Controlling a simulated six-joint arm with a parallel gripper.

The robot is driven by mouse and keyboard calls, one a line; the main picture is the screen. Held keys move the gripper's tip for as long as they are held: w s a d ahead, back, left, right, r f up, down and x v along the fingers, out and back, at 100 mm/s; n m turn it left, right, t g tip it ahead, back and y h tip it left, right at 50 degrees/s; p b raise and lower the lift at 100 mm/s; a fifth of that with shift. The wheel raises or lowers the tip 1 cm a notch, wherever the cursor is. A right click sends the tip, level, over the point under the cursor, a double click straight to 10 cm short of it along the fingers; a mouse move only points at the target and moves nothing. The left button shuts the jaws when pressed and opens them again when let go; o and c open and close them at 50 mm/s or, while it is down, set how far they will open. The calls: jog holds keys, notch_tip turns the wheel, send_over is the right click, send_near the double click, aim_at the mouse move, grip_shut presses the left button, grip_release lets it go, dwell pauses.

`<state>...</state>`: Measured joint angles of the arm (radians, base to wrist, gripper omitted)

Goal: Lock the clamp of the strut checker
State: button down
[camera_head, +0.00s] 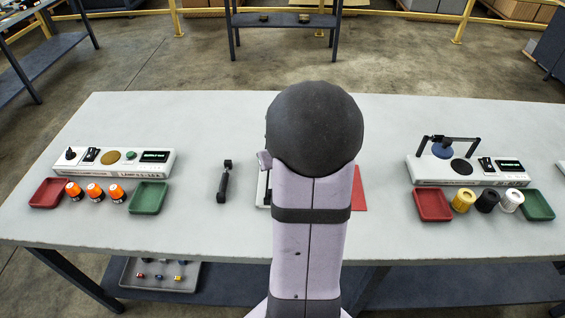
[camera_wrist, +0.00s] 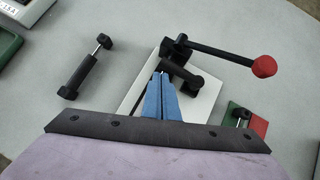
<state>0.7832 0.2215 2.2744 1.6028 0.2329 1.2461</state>
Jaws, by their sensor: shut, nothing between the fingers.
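The strut checker's white base (camera_wrist: 203,103) lies below my gripper in the wrist view. Its clamp has a black lever (camera_wrist: 222,55) reaching right to a red knob (camera_wrist: 265,66), and a black arm (camera_wrist: 183,74) beside the fingertips. My gripper (camera_wrist: 161,76) has its blue fingers together and empty, over the base; whether they touch the clamp I cannot tell. A black strut with a silver rod (camera_wrist: 88,68) lies on the table to the left, also in the head view (camera_head: 224,182). In the head view my arm hides most of the checker; a sliver of base shows (camera_head: 263,190).
A red and green pad (camera_wrist: 259,127) with a small black part is right of the checker. Left stand a white device (camera_head: 127,160), orange-capped jars (camera_head: 95,193) and trays (camera_head: 149,198). Right stands another device (camera_head: 437,172) with spools (camera_head: 487,201) and trays (camera_head: 433,204).

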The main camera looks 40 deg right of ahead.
jog(key=shift+s+a+r, duration=0.25)
jog(key=shift+s+a, duration=0.55)
jog(key=shift+s, duration=0.15)
jog(key=w+a+p+v, duration=0.1)
jog(key=p+v, duration=0.4)
jog(key=v, duration=0.5)
jog(key=shift+a, duration=0.45)
jog(key=shift+w, duration=0.1)
